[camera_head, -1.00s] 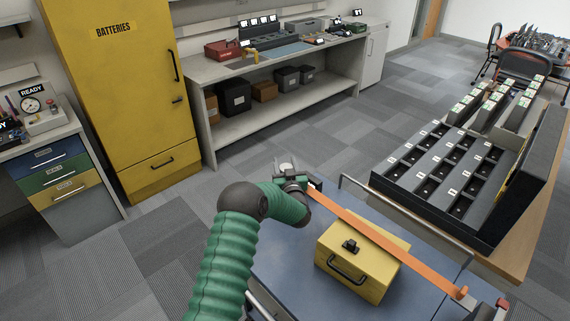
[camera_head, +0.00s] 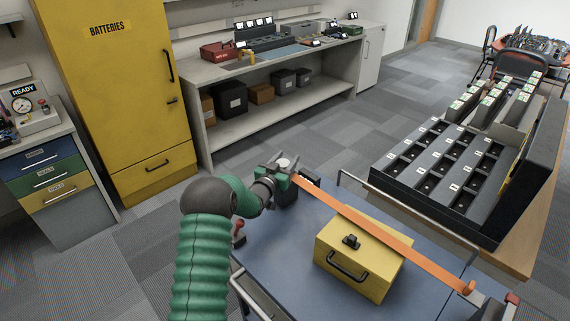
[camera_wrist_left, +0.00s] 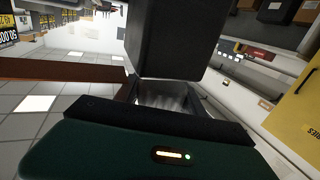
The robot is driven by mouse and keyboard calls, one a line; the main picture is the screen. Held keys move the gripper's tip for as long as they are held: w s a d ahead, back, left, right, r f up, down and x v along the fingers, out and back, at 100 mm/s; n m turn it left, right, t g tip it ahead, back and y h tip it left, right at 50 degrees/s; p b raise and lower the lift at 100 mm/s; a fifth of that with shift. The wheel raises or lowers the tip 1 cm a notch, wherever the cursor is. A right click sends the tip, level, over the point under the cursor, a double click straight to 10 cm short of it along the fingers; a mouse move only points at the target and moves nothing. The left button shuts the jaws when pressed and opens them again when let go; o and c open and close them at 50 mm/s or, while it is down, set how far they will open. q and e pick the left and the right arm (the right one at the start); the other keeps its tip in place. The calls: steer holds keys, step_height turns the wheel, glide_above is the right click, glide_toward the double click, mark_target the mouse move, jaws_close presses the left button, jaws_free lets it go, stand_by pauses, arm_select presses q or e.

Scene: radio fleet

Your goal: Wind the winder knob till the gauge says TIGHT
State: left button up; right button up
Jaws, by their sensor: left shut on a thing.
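A pale round winder knob (camera_head: 284,162) shows at the left end of an orange strap (camera_head: 400,245), on a dark green winder body (camera_head: 286,190) at the blue cart's far left. My left gripper (camera_head: 279,167) is shut on the knob, its fingers around it and partly hiding it. The strap runs across the top of a yellow case (camera_head: 362,262) on the cart. In the left wrist view, the strap (camera_wrist_left: 60,70) enters from the left, and a dark block and grey metal sit close to the camera. No winder gauge reading is legible. My right gripper is out of view.
The blue cart top (camera_head: 275,245) is clear left of the case; metal rails edge the cart. A dark slotted rack (camera_head: 440,180) stands on a table at right. A dial (camera_head: 22,104) with a READY sign is on the left counter. A yellow cabinet (camera_head: 115,100) stands behind.

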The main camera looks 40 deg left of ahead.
arm_select(q)
steer(key=shift+d+m+h, duration=0.15)
steer(key=shift+m+h, duration=0.75)
steer(key=shift+h, duration=0.5)
steer(key=shift+t, duration=0.3)
steer(key=o, duration=1.4)
steer(key=shift+c, duration=0.2)
steer(key=s, duration=0.7)
steer(key=shift+s+d, duration=0.2)
steer(key=shift+d, duration=0.2)
